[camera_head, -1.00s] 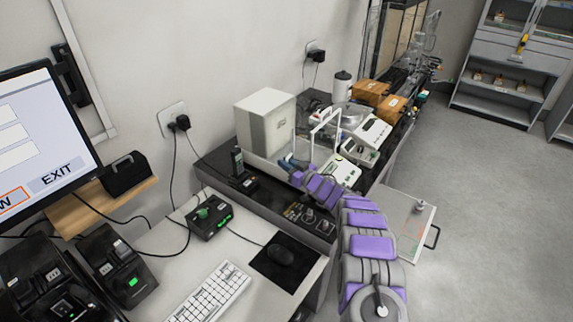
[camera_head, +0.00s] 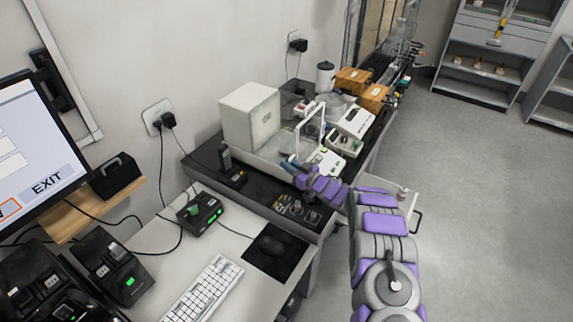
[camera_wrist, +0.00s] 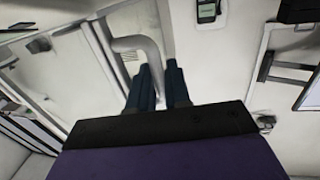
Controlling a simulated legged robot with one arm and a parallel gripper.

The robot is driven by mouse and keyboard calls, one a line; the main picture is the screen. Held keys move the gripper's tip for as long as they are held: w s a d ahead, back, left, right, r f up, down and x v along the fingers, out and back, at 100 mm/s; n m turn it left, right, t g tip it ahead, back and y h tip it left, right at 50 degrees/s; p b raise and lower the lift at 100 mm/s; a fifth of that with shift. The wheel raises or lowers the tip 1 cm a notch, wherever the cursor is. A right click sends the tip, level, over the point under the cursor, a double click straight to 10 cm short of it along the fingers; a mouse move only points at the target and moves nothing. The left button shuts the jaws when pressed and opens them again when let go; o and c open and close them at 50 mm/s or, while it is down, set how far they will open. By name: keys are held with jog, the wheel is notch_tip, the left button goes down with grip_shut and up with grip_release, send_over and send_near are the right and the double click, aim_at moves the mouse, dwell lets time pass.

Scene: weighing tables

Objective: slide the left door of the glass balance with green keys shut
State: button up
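The glass balance with a white frame (camera_head: 309,124) stands on the dark bench in the head view; its front panel (camera_head: 325,162) carries small green keys. Its clear panes are hard to make out, so how far the left door stands open cannot be told. My gripper (camera_head: 287,160) is at the balance's left side. In the wrist view, the two dark blue fingers of my gripper (camera_wrist: 160,72) are apart. A pale curved handle (camera_wrist: 137,43) bends down at the fingertips, seemingly between them. Whether the fingers touch it is unclear.
A large white box (camera_head: 250,118) stands left of the balance. A second instrument (camera_head: 354,122) and brown boxes (camera_head: 353,79) stand behind it. A handheld device (camera_head: 226,157) stands in a cradle at the bench's front left. Open floor (camera_head: 480,170) lies to the right.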

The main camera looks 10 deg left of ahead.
jog(key=shift+o, duration=1.1)
jog(key=shift+d, duration=0.4)
jog(key=p+v, duration=0.2)
jog(key=v, duration=1.5)
jog(key=shift+d+p, duration=0.15)
jog(key=shift+p, duration=0.15)
jog(key=shift+s, duration=0.1)
